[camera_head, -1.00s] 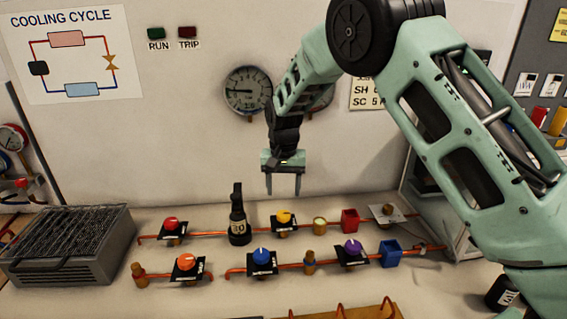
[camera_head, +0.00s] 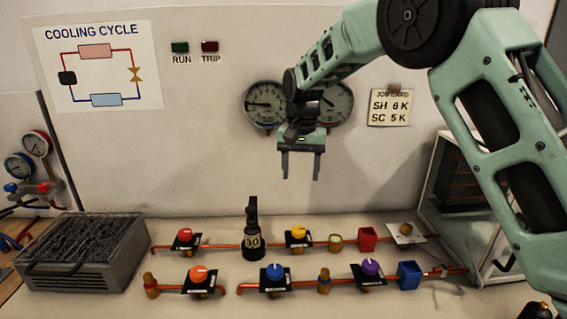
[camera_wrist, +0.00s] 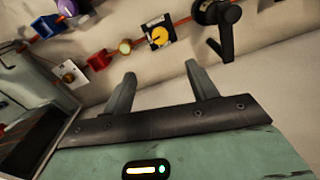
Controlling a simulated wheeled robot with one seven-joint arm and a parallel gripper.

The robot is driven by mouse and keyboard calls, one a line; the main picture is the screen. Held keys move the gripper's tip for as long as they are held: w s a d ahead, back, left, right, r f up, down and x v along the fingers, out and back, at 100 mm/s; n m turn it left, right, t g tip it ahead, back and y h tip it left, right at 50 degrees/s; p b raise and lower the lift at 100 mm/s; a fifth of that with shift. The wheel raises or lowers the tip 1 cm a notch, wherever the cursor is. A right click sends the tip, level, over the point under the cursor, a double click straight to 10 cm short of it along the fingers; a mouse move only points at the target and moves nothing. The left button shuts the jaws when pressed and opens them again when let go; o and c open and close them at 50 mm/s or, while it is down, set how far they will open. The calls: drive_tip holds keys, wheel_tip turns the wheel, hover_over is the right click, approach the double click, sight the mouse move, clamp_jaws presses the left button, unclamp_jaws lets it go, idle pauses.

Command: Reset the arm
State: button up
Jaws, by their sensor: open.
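My gripper (camera_head: 301,172) hangs in front of the back panel, above the row of knobs, with its two fingers apart and nothing between them. In the wrist view my gripper (camera_wrist: 160,88) also shows open and empty. My green arm comes in from the upper right of the head view.
Two gauges (camera_head: 263,104) are behind. A grey finned box (camera_head: 80,255) stands left.

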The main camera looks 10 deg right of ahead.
drive_tip(key=shift+s, duration=0.1)
drive_tip(key=s+a+r+n+y, duration=0.1)
drive_tip(key=s+a+n, duration=0.25)
drive_tip(key=s, duration=0.55)
drive_tip(key=s+a+n, duration=0.2)
drive_tip(key=s+a, duration=0.3)
drive_tip(key=s, duration=0.5)
drive_tip(key=s+d+f+n, duration=0.1)
drive_tip(key=s+n, duration=0.2)
drive_tip(key=s, duration=0.7)
drive_tip(key=s+d+f+n, duration=0.1)
drive_tip(key=s+f+n, duration=0.1)
drive_tip(key=s, duration=0.8)
drive_tip(key=shift+n, duration=0.75)
drive_tip(key=shift+w, duration=0.1)
